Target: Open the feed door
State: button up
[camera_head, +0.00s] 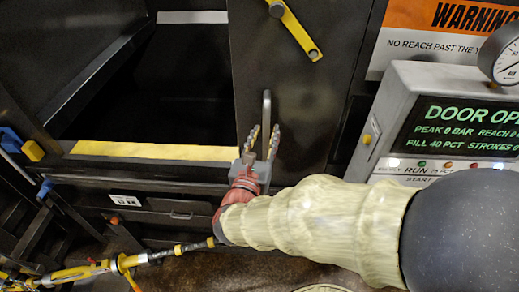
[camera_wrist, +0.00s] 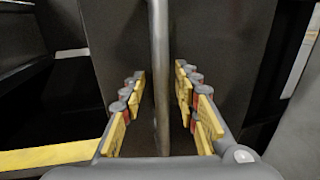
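The feed door appears to be the dark panel (camera_head: 290,75) right of the dark feed opening (camera_head: 180,95), which shows uncovered. A grey vertical bar handle (camera_head: 267,105) stands on the panel. In the wrist view the handle (camera_wrist: 159,60) runs down between the two rows of yellow finger pads. My gripper (camera_head: 262,138) is open around the lower part of the handle, with a gap visible on each side. The handle's lower end is hidden by the gripper. The wrist view also shows my gripper (camera_wrist: 163,90).
A yellow lever (camera_head: 294,30) sits high on the panel. A control box (camera_head: 385,95) at right reads "DOOR OP", cut off by the edge, under a gauge (camera_head: 505,62). A yellow sill (camera_head: 150,151) edges the opening. A yellow pole-like tool (camera_head: 120,264) lies lower left.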

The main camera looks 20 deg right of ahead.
jog(key=v, duration=1.1)
jog(key=shift+s+a+f, duration=0.1)
jog(key=shift+s+f, duration=0.05)
dwell(0.3)
jog(key=s+d+f+m+g+y+b, duration=0.1)
jog(key=s+d+f+m+g+b, duration=0.1)
jog(key=s+f+m+g, duration=0.5)
jog(key=s+d+f+m+g+y+b, duration=0.1)
jog(key=s+d+f+m+g, duration=0.3)
jog(key=f, duration=0.5)
jog(key=s+a+f+m+g+y+b, duration=0.15)
jog(key=a+f+m+y+b, duration=0.45)
jog(key=m+b, duration=0.65)
jog(key=d+m+t+y+b, duration=0.1)
jog(key=d+m+t+b, duration=0.1)
jog(key=d+m+b, duration=0.3)
jog(key=shift+w+d+r+m+t, duration=0.35)
jog(key=shift+d+m, duration=0.3)
jog(key=shift+d, duration=0.45)
